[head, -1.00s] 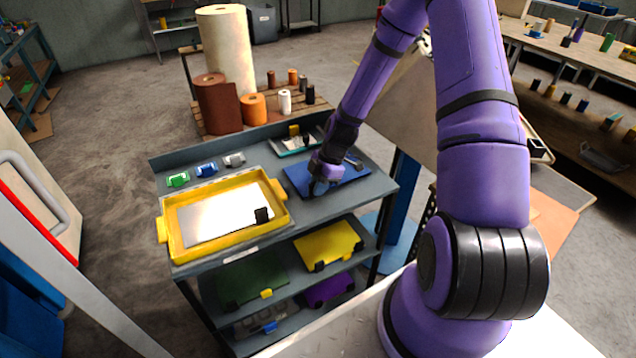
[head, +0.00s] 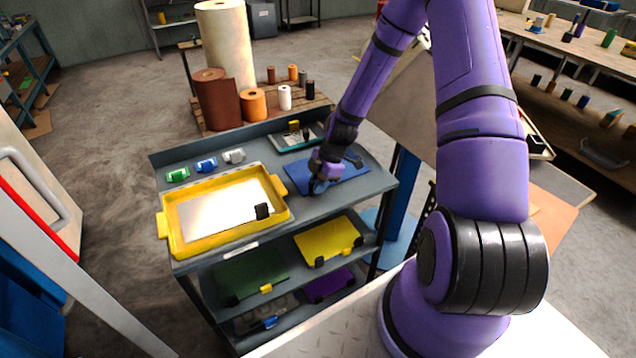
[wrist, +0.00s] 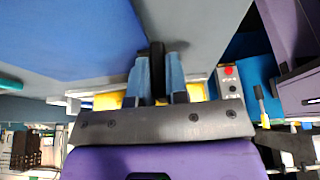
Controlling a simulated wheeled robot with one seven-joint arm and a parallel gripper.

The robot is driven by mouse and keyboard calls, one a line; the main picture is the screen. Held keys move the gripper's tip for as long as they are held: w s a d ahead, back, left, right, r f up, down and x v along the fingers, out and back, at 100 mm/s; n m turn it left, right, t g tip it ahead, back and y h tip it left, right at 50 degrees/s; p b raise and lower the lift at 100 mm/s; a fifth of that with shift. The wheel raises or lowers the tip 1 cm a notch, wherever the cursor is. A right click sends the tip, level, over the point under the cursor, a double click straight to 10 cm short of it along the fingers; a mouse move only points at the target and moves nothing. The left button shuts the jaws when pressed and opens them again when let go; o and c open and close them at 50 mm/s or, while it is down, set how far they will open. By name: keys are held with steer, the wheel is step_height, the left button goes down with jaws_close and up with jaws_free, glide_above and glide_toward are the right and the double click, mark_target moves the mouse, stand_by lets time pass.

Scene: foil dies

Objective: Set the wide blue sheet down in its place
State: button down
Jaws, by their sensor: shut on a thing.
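The wide blue sheet (head: 343,174) is at the right of the top shelf of the grey cart (head: 325,205). It looks flat, on or just above the shelf; I cannot tell if it touches all over. My gripper (head: 317,186) is at its near-left edge. In the wrist view my gripper (wrist: 159,78) is shut on a black tab (wrist: 157,55) at the edge of the blue sheet (wrist: 70,35). My gripper and wrist hide part of the sheet in the head view.
A yellow tray (head: 170,247) with a bright sheet (head: 220,207) is left of the blue sheet. A small teal-edged tray (head: 290,143) is behind it. Small green, blue and grey clips line the back left.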

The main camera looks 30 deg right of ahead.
steer(key=shift+f, duration=0.1)
steer(key=c, duration=1.1)
jaws_free()
steer(key=shift+o, duration=0.2)
steer(key=s+d+r+m+h, duration=0.1)
steer(key=s+r+m, duration=0.1)
steer(key=r, duration=0.9)
steer(key=s+d+r+m+h, duration=0.1)
steer(key=s+r+m+h, duration=0.1)
steer(key=r, duration=0.9)
steer(key=s+a+r+m+t, duration=0.2)
steer(key=s+r+m, duration=0.4)
steer(key=s+r, duration=0.4)
steer(key=s+a+r+m+t+h, duration=0.1)
steer(key=s+a+r+m+t, duration=0.2)
steer(key=s+r+m, duration=0.4)
steer(key=s+a+r, duration=0.1)
steer(key=s+r, duration=0.3)
steer(key=shift+s+a+r, duration=0.3)
steer(key=shift+r, duration=0.1)
